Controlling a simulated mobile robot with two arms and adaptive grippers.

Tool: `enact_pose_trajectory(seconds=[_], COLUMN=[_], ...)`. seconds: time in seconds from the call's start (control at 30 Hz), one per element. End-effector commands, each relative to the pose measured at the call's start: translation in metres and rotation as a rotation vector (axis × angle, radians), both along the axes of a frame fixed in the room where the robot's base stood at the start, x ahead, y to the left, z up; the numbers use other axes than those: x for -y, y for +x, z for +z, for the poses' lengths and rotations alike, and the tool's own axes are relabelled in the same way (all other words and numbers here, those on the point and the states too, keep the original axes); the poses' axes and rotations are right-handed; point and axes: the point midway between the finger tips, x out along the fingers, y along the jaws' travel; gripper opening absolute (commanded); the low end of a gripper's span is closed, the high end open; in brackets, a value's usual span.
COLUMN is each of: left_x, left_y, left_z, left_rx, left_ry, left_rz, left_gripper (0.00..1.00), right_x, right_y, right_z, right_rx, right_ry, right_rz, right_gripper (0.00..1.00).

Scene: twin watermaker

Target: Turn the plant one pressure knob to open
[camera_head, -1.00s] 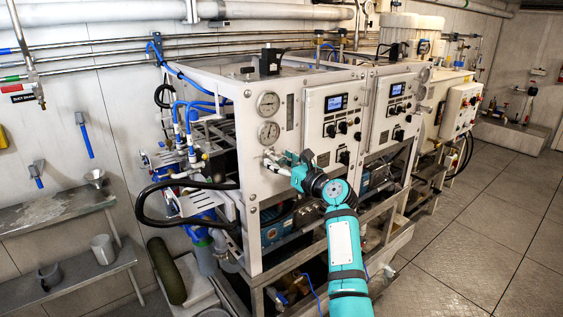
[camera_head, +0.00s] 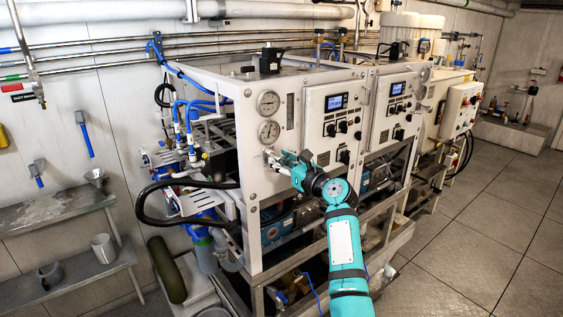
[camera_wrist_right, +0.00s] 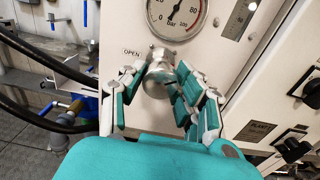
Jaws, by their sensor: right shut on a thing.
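The pressure knob (camera_wrist_right: 158,78) is a round silver metal knob on the white front panel (camera_wrist_right: 135,25), just below a gauge (camera_wrist_right: 178,14). An "OPEN" label (camera_wrist_right: 132,52) is on the panel to its upper left. My right gripper (camera_wrist_right: 153,90) is shut on the knob, with fingers on both sides of it. In the head view, my right gripper (camera_head: 273,158) is at the left part of the panel below two gauges, and its fingers largely hide the knob. My left gripper is not in view.
Switches (camera_head: 337,130) and a small screen (camera_head: 336,102) are on the panel to the right. A black hose (camera_head: 160,190) and blue tubes are at the left side of the unit. The floor at right (camera_head: 470,230) is clear.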

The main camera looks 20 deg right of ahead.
Motion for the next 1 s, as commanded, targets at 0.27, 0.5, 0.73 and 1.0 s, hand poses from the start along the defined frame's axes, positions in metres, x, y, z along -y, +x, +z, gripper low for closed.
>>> enact_pose_trajectory(seconds=[0.27,0.5,0.73,1.0], left_x=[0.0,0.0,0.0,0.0], left_y=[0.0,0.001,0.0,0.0], left_z=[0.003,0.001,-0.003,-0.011], left_rx=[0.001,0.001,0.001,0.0], left_ry=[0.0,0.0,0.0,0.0], left_rz=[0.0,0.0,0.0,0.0], left_gripper=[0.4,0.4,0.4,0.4], right_x=[0.001,0.001,0.001,0.001], right_y=[0.0,0.0,0.0,0.0], right_z=[0.0,-0.001,-0.001,-0.002], right_rx=[0.068,0.147,0.221,0.309], right_ry=[-0.191,-0.405,-0.612,-0.854], right_rz=[0.0,-0.001,0.0,0.001], right_gripper=[0.0,0.0,0.0,0.0])
